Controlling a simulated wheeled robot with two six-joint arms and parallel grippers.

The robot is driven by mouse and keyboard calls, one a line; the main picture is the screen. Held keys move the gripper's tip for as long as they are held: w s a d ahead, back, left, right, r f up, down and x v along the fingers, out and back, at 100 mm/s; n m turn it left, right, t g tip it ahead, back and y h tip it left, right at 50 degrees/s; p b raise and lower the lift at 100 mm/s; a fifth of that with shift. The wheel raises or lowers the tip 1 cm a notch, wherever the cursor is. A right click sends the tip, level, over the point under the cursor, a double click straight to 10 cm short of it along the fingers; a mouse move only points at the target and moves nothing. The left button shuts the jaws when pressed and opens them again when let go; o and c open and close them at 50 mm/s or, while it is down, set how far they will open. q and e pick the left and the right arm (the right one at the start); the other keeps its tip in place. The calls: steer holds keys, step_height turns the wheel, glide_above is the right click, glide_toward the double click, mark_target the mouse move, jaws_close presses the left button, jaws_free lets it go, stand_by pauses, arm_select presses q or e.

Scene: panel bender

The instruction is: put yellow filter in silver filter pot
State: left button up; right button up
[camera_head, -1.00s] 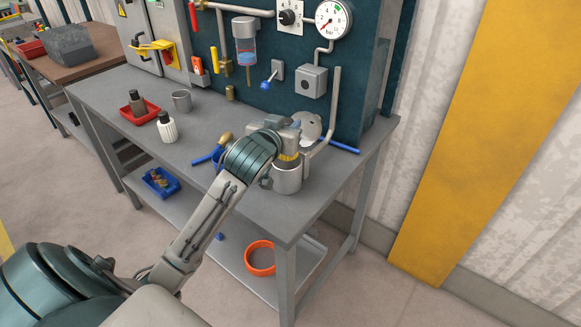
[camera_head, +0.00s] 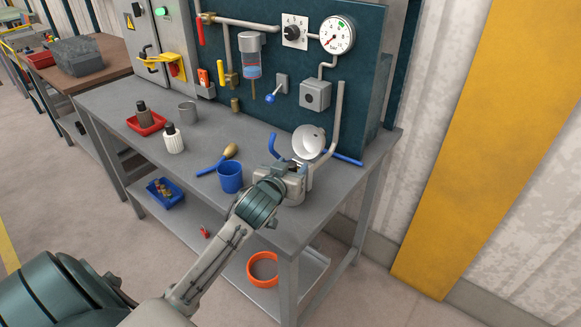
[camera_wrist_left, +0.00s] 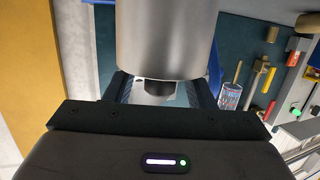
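The silver filter pot (camera_head: 293,199) stands near the right end of the bench, partly hidden by my left gripper (camera_head: 298,172). Its pale round lid (camera_head: 309,141) is tilted up behind it. In the left wrist view, which looks upside down, the pot's silver wall (camera_wrist_left: 166,38) fills the top middle. A small dark round part (camera_wrist_left: 159,93) shows at its edge between my left fingers (camera_wrist_left: 160,90), which stand apart with gaps beside it. No yellow of the filter is visible now; whether it is inside the pot is hidden. My right gripper is not visible.
A blue cup (camera_head: 230,178) and a screwdriver (camera_head: 217,160) are left of the pot. A white bottle (camera_head: 173,140), a red tray (camera_head: 146,125) and a metal cup (camera_head: 187,112) are farther left. A panel with a gauge (camera_head: 337,35) rises behind. The bench front is clear.

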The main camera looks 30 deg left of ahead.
arm_select(q)
steer(key=shift+s, duration=0.3)
steer(key=b+v, duration=0.2)
steer(key=v, duration=0.9)
steer(key=shift+s+r, duration=0.15)
steer(key=shift+s, duration=0.05)
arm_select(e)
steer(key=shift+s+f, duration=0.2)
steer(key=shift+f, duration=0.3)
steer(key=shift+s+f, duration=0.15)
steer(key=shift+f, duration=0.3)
arm_select(q)
steer(key=shift+d, duration=0.1)
